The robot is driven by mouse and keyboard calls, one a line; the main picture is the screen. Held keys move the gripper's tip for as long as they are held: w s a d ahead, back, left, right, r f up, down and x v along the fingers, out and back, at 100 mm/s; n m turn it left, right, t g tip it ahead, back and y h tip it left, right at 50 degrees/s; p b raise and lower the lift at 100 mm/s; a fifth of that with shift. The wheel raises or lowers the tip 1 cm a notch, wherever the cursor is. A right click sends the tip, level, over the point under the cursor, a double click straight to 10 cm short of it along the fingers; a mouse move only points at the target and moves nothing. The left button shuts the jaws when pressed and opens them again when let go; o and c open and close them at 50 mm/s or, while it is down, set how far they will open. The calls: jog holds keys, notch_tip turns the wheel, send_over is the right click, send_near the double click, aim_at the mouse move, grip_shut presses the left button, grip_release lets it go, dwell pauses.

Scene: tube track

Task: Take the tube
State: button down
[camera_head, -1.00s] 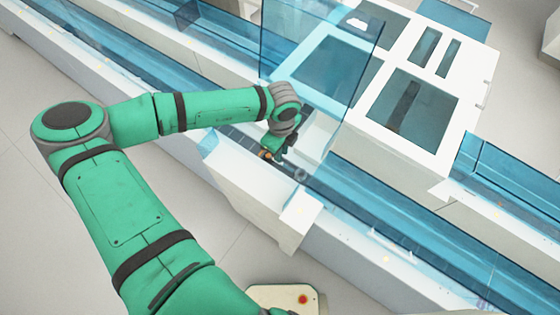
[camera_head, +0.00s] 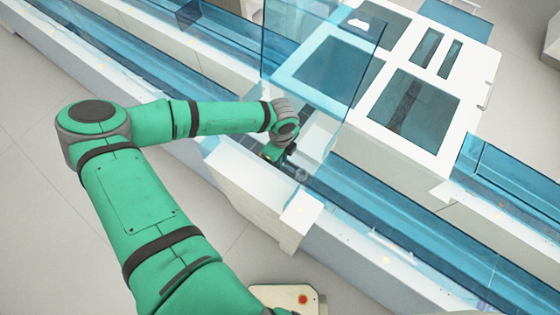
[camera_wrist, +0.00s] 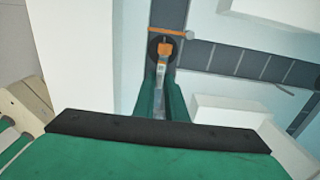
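In the wrist view a small tube with an orange top (camera_wrist: 164,49) stands in a dark round holder (camera_wrist: 153,42) on the grey track. My gripper (camera_wrist: 161,88) has its two green fingers apart, with a gap between them, and points at the tube. The fingertips are just short of the orange top in the picture; I cannot tell whether they reach around the tube body. In the head view my gripper (camera_head: 277,155) is down in the track channel between white walls. The tube is hidden there behind my gripper and wrist.
A white block wall (camera_head: 250,190) stands on the near side of the channel. A tall clear blue panel (camera_head: 315,50) and a white cabinet with windows (camera_head: 385,150) stand close behind my wrist. In the wrist view an orange bar (camera_wrist: 180,33) crosses near the tube.

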notch_tip(320, 180, up, 10)
dwell(0.8)
jog(key=shift+r, duration=0.1)
